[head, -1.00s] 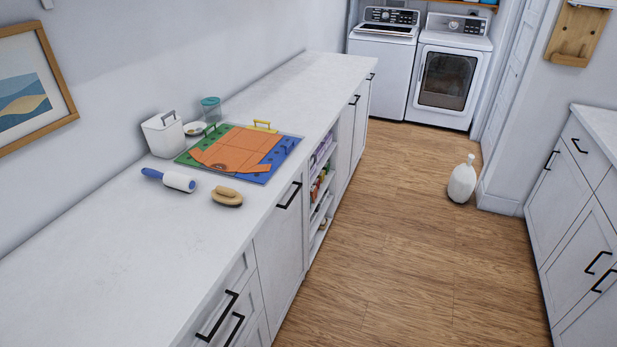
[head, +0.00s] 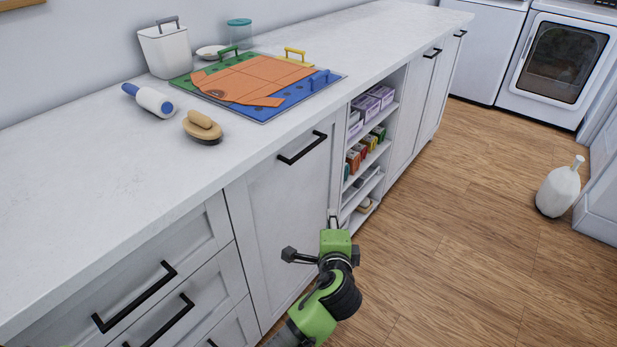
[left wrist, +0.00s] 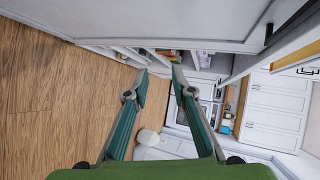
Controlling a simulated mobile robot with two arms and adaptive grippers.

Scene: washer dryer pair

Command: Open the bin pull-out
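A tall white cabinet front (head: 280,205) with a black horizontal handle (head: 302,148) near its top stands between the drawers and the open shelves; it looks like the bin pull-out, and it is closed. My left gripper (head: 333,216) is in front of its lower right side, below and to the right of the handle, apart from it. In the left wrist view its two fingers (left wrist: 159,72) are spread with nothing between them. A white front (left wrist: 150,18) fills the top of that view, with a dark handle (left wrist: 268,32) at right. My right gripper is not in view.
Drawers with black handles (head: 135,297) lie to the left. Stocked open shelves (head: 366,150) lie to the right. The countertop (head: 90,200) holds a brush, lint roller, white bin and colored board. A white jug (head: 558,190) stands on the otherwise clear wood floor (head: 460,260).

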